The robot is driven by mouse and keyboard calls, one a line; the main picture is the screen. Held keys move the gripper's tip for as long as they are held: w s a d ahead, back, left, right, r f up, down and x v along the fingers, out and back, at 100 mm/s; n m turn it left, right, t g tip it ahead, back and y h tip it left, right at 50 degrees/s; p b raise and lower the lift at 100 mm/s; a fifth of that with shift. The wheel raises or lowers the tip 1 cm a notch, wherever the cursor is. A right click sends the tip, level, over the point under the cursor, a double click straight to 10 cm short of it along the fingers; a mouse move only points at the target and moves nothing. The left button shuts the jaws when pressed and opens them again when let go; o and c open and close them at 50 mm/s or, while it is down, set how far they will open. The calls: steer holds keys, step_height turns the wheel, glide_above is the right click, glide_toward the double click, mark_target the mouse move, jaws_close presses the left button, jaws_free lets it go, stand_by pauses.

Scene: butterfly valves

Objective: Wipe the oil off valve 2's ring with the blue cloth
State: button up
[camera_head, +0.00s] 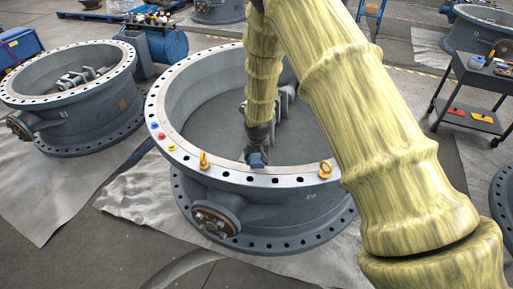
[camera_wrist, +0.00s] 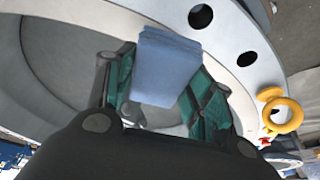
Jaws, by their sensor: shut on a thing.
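The middle valve is a large grey open cylinder, and its flat pale ring (camera_head: 240,172) with bolt holes faces up. No number is readable on it. My gripper (camera_head: 258,150) is over the front inner edge of this ring, pointing down. It is shut on the folded blue cloth (camera_head: 257,160), which also shows between the green fingers in the wrist view (camera_wrist: 166,66). The cloth is at the ring's inner edge; I cannot tell whether it touches. The ring also shows in the wrist view (camera_wrist: 222,40). No oil patch is clearly visible; the far right of the ring is hidden by my arm.
Yellow eyebolts (camera_head: 204,160) (camera_head: 325,170) stand on the ring either side of the cloth. Small red, blue and yellow pieces (camera_head: 161,136) sit at its left. Another valve (camera_head: 75,115) stands left. A dark tool cart (camera_head: 475,90) stands right.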

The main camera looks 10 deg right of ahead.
steer(key=shift+r+p, duration=0.8)
steer(key=shift+r, duration=0.9)
